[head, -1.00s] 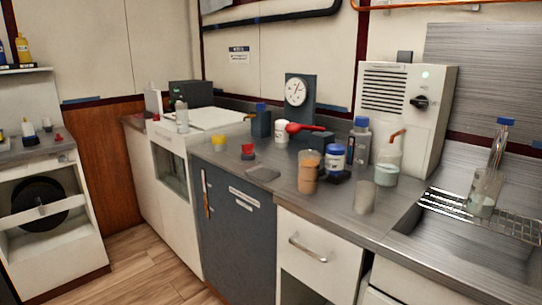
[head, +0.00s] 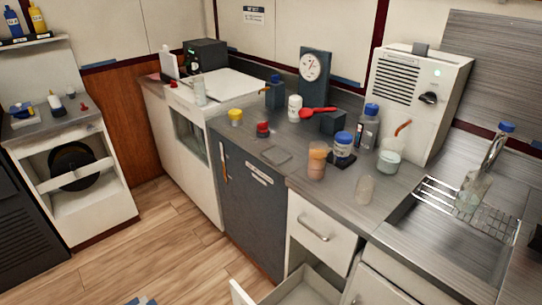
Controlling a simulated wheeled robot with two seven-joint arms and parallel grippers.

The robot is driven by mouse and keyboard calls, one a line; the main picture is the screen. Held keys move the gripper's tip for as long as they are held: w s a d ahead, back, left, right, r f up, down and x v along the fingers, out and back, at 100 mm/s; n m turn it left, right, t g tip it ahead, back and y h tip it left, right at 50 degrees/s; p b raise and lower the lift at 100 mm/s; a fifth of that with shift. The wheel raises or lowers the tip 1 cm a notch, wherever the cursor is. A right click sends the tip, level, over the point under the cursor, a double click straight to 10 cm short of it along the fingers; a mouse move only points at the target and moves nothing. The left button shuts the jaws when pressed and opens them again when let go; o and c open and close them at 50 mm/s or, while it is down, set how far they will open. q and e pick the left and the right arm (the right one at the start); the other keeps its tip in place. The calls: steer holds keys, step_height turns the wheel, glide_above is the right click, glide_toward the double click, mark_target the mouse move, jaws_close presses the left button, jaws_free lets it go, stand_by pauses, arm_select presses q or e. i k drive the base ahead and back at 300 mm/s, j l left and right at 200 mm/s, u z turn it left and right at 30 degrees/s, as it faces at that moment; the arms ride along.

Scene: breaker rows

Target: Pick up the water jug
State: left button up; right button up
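No vessel is labelled as a water jug, and I cannot tell for sure which one it is. A clear jug-like vessel (head: 389,160) with pale contents and an orange-red stick or handle stands on the counter in front of the white machine. A tall clear vessel with a blue top (head: 475,185) stands tilted on the wire rack at the right. A clear bottle with a blue cap (head: 367,128) stands behind the first vessel. Neither of my grippers is in view.
A lower drawer (head: 300,285) stands open. The wooden floor (head: 150,240) is clear at left.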

mark_target(476, 185)
steer(key=k+j, duration=0.3)
steer(key=j+z, duration=0.1)
steer(key=z, duration=1.2)
